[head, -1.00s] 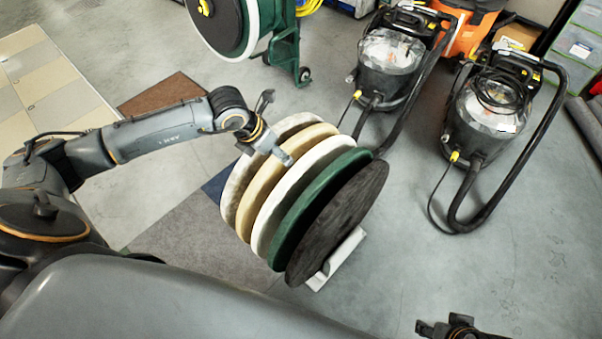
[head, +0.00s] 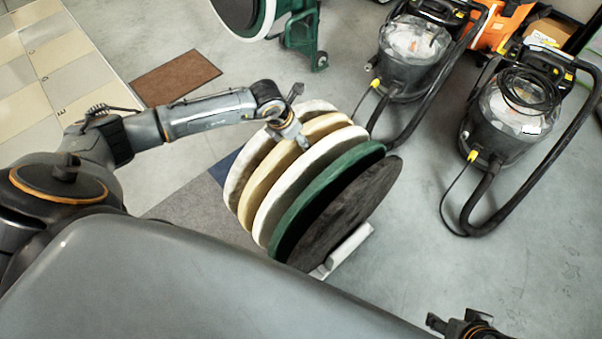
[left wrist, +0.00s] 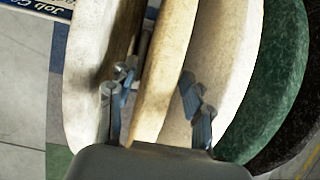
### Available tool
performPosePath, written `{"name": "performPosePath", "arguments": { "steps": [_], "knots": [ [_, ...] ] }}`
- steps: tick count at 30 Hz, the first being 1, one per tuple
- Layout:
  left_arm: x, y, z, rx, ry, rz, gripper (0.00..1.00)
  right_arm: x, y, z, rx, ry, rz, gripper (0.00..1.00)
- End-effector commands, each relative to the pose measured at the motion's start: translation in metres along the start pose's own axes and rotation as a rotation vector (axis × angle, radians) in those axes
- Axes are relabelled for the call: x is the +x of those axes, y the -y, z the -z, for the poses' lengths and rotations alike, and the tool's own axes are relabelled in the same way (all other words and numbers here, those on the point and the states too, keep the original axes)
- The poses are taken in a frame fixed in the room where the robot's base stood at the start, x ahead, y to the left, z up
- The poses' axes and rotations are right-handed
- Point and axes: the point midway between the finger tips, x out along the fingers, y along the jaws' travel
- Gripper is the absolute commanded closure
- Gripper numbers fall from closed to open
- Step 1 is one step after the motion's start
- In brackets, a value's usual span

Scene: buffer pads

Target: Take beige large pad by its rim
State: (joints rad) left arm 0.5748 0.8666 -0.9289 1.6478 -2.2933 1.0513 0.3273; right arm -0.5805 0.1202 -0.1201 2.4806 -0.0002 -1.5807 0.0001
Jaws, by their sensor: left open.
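The beige large pad (head: 259,184) stands on edge, second from the left in a row of round pads in the head view. In the left wrist view the beige pad (left wrist: 168,68) runs between the two fingers of my left gripper (left wrist: 155,105). The fingers are apart, one on each side of its rim, with a gap visible on the right side. In the head view my left gripper (head: 297,137) is at the upper part of the row, and its fingertips are partly hidden. Part of my right gripper (head: 462,325) shows at the bottom right edge; its jaws are unclear.
A white pad (head: 238,175) stands left of the beige one; another white pad (head: 283,200), a green pad (head: 300,205) and a black pad (head: 345,210) stand right. A light rack base (head: 345,252) shows below. Two vacuum machines (head: 410,55) stand behind right.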

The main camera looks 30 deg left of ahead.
Motion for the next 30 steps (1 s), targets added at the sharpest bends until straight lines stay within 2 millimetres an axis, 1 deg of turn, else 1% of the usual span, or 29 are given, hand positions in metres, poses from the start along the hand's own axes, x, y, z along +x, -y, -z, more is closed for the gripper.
{"name": "performPosePath", "arguments": {
  "steps": [1,3,6,10,16,17,18,20,21,23,24,30],
  "knots": [
    [0.012,0.0,0.001,-0.002,-0.001,0.001,0.5,0.006,0.0,-0.002,0.0,0.0,0.0,0.5],
    [0.023,-0.001,0.001,-0.001,0.0,0.001,0.5,0.009,0.0,-0.003,0.0,0.0,0.0,0.5],
    [0.034,-0.001,0.001,-0.001,-0.001,0.001,0.5,0.011,0.002,0.014,-0.002,-0.074,0.003,0.5],
    [0.039,-0.001,0.0,0.0,0.0,0.002,0.5,0.011,0.003,0.022,-0.004,-0.108,0.005,0.5],
    [0.039,-0.001,0.0,0.0,0.0,0.001,0.5,0.011,0.003,0.023,-0.004,-0.111,0.005,0.5],
    [0.039,-0.001,0.0,0.0,0.0,0.001,0.56,0.011,0.003,0.023,-0.004,-0.111,0.005,0.5],
    [0.039,-0.001,0.0,0.0,0.0,0.001,0.64,0.011,0.003,0.022,-0.004,-0.11,0.005,0.5],
    [0.038,-0.001,0.0,0.0,0.0,0.001,0.77,0.011,0.003,0.022,-0.004,-0.11,0.005,0.5],
    [0.038,-0.001,0.0,0.0,0.0,0.001,0.85,0.011,0.003,0.022,-0.004,-0.11,0.005,0.5],
    [0.038,-0.001,0.0,0.0,0.0,0.001,0.97,0.011,0.003,0.022,-0.004,-0.11,0.005,0.5],
    [0.038,-0.001,0.0,0.0,0.0,0.001,1.0,0.011,0.003,0.022,-0.004,-0.11,0.005,0.5],
    [0.038,-0.002,-0.001,0.0,0.002,0.001,1.0,0.011,0.003,0.022,-0.004,-0.109,0.004,0.5]
  ]
}}
